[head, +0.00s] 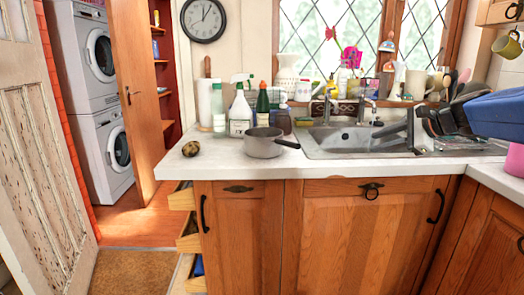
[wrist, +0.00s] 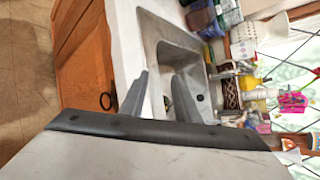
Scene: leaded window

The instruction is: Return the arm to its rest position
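My arm (head: 495,113) reaches in from the right edge of the head view, with a blue link and a dark wrist. My gripper (head: 393,131) is over the right part of the sink (head: 345,140), pointing left. In the wrist view its two grey fingers (wrist: 160,80) stand apart with nothing between them, so it is open and empty. The sink basin shows beyond the fingers in the wrist view.
A grey saucepan (head: 264,144) and a small brownish round item (head: 191,148) stand on the white counter (head: 225,165). Bottles (head: 240,112) stand behind the pan. Several items line the windowsill. A pink container (head: 515,160) is at the right edge.

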